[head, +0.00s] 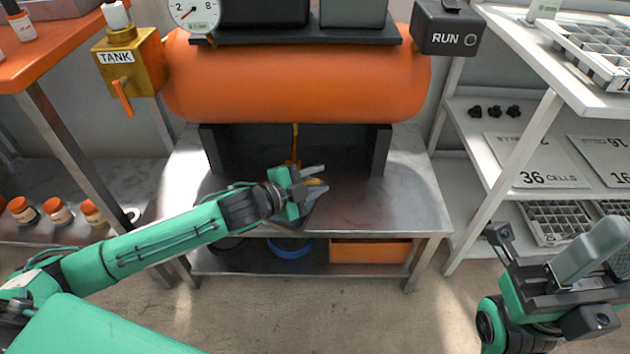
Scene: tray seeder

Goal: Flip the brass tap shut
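A brass block (135,60) labelled TANK sits left of the orange tank, with an orange lever (122,96) hanging down and slightly right. A thin orange-yellow fitting (295,145) hangs below the middle of the tank; its lower end is behind my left gripper. My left gripper (324,178) is under the tank, above the metal bench, pointing right. Its fingers are apart. A small yellow piece (314,182) shows between or behind them; I cannot tell whether they touch it. My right gripper (604,252) is at the lower right, away from both fittings; its opening is unclear.
The orange tank (300,85) overhangs the metal bench (400,200). A RUN box (448,28) and a gauge (194,10) flank its top. White shelves (500,135) with trays stand right; an orange-topped table (45,55) stands left. The bench's right part is clear.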

